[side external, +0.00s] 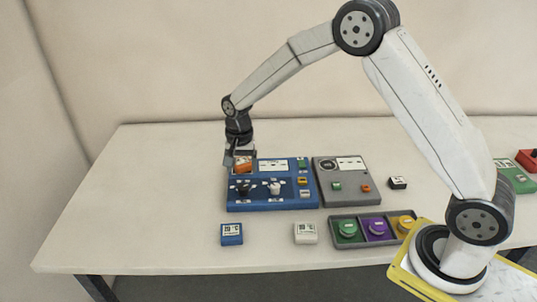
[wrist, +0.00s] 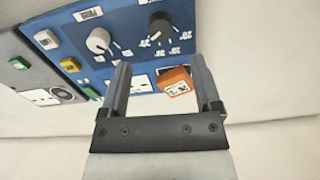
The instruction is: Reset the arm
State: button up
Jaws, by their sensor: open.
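My gripper (side external: 239,158) is over the back left part of the blue control panel (side external: 283,204) in the side view. In the wrist view the fingers of my gripper (wrist: 165,92) stand apart. An orange block (wrist: 175,81) with a white label shows between and beyond the fingertips, over the blue panel; the orange block (side external: 243,164) also shows by the gripper in the side view. I cannot tell whether the fingers touch it. The blue panel carries a black knob (side external: 243,187) and a white knob (side external: 275,188).
A grey panel (side external: 350,199) stands right of the blue one. A tray (side external: 362,219) with green, purple and yellow parts lies in front. A blue block (side external: 232,234), a white block (side external: 305,233) and a black block (side external: 398,183) lie loose. The table's left side (side external: 130,200) is clear.

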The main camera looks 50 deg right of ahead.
jog(key=shift+s, duration=0.1)
jog(key=shift+s+d+r+n, duration=0.1)
jog(key=shift+s+r+n, duration=0.2)
jog(key=shift+s+r, duration=0.1)
jog(key=s+d+r+n+t, duration=0.1)
jog(key=s+n, duration=0.3)
jog(key=s, duration=0.6)
jog(key=s+d+r+n+t, duration=0.1)
jog(key=s+n, duration=0.4)
jog(key=s, duration=0.6)
jog(key=shift+s+d+r+t, duration=0.15)
jog(key=shift+r+t, duration=0.15)
jog(key=shift+r, duration=0.6)
